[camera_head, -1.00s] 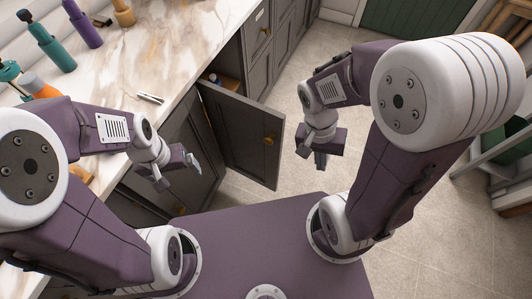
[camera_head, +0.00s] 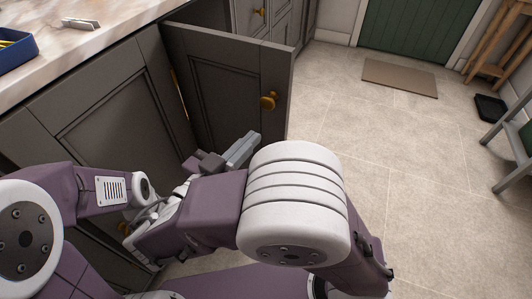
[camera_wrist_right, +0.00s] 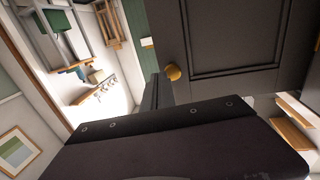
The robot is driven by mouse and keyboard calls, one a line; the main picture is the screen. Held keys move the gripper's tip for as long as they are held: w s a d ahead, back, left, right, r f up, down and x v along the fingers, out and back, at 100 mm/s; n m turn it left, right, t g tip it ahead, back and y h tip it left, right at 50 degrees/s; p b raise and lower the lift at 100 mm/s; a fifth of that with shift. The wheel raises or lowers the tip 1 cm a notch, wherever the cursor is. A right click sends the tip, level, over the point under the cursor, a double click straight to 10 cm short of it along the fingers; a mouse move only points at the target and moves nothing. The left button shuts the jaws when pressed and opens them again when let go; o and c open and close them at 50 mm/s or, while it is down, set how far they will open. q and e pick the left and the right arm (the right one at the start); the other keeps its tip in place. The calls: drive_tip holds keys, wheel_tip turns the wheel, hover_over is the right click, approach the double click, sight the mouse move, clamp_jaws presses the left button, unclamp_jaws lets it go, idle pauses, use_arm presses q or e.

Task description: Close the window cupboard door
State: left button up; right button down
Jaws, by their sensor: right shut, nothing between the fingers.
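The dark grey cupboard door (camera_head: 225,85) stands open, swung out from the cabinet front, in the head view. Its brass knob (camera_head: 268,101) is near its free edge. The door (camera_wrist_right: 235,45) and knob (camera_wrist_right: 173,72) also show in the right wrist view, at an odd tilt. My right gripper (camera_head: 243,150) is shut and empty, below the knob and in front of the door's lower part in the picture. I cannot tell whether it touches the door. Its fingers (camera_wrist_right: 152,92) also show in the wrist view. My left gripper is mostly hidden behind my right arm.
The marble countertop (camera_head: 60,45) runs along the upper left, with a blue tray (camera_head: 17,50) and a small metallic item (camera_head: 80,24) on it. Open tiled floor (camera_head: 400,180) lies right of the door. A mat (camera_head: 400,77) and a grey stool (camera_head: 515,130) stand further off.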

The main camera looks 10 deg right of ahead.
drive_tip(key=s+a+f+n+t+y+b, duration=0.1)
drive_tip(key=a+f, duration=0.2)
drive_tip(key=b, duration=0.5)
approach(266, 119)
drive_tip(key=w+d+r, duration=0.2)
drive_tip(key=d, duration=0.1)
drive_tip(key=w+d, duration=0.1)
drive_tip(key=d, duration=0.1)
drive_tip(key=shift+w+d+r, duration=0.2)
drive_tip(key=shift+r, duration=0.2)
use_arm(q)
wheel_tip(266, 119, down, 8)
use_arm(e)
drive_tip(key=shift+w+d+r, duration=0.15)
drive_tip(key=shift+w+d, duration=0.1)
drive_tip(key=shift+w, duration=0.1)
use_arm(q)
drive_tip(key=shift+d+f, duration=0.1)
drive_tip(key=shift+f, duration=0.05)
